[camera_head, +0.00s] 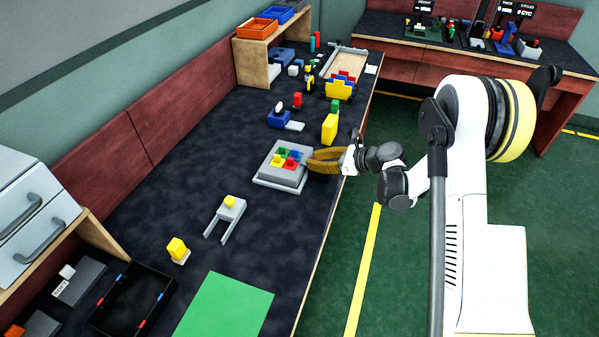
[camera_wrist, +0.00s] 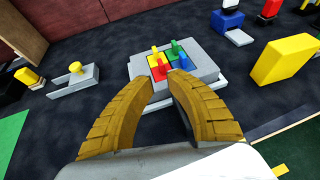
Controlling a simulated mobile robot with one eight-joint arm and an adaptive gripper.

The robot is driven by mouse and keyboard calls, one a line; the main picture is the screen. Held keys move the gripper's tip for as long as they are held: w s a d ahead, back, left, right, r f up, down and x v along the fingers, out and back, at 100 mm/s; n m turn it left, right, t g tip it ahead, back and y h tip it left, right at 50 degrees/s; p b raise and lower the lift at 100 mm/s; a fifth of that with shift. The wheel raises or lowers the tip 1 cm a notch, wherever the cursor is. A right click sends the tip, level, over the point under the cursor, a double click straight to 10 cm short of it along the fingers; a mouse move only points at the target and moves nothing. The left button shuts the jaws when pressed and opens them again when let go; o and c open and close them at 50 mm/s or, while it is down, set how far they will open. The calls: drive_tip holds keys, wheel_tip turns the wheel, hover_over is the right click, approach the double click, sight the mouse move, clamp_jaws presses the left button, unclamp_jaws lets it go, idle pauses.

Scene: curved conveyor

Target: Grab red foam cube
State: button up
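A grey block (camera_head: 278,176) with red, yellow, green and blue pieces on top sits on the dark bench, and it also shows in the wrist view (camera_wrist: 205,70). A small red piece (camera_head: 291,162) is on its top; it also shows in the wrist view (camera_wrist: 157,71), just beyond the fingertips. Another red block (camera_head: 297,100) stands farther back, near a blue holder. I cannot tell which is the red foam cube. My gripper (camera_head: 310,160), with ribbed yellow-brown fingers, is at the right side of the grey block.
A tall yellow block (camera_head: 329,129) stands behind my gripper. A grey fork-shaped part (camera_head: 229,209) with a yellow knob lies nearer the front. A green mat (camera_head: 225,306) is at the front. The bench edge runs along the right.

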sight(292, 159)
drive_tip(key=b+x, duration=0.3)
drive_tip(key=x, duration=0.7)
drive_tip(key=shift+w+a, duration=0.15)
drive_tip(key=shift+a, duration=0.05)
clamp_jaws()
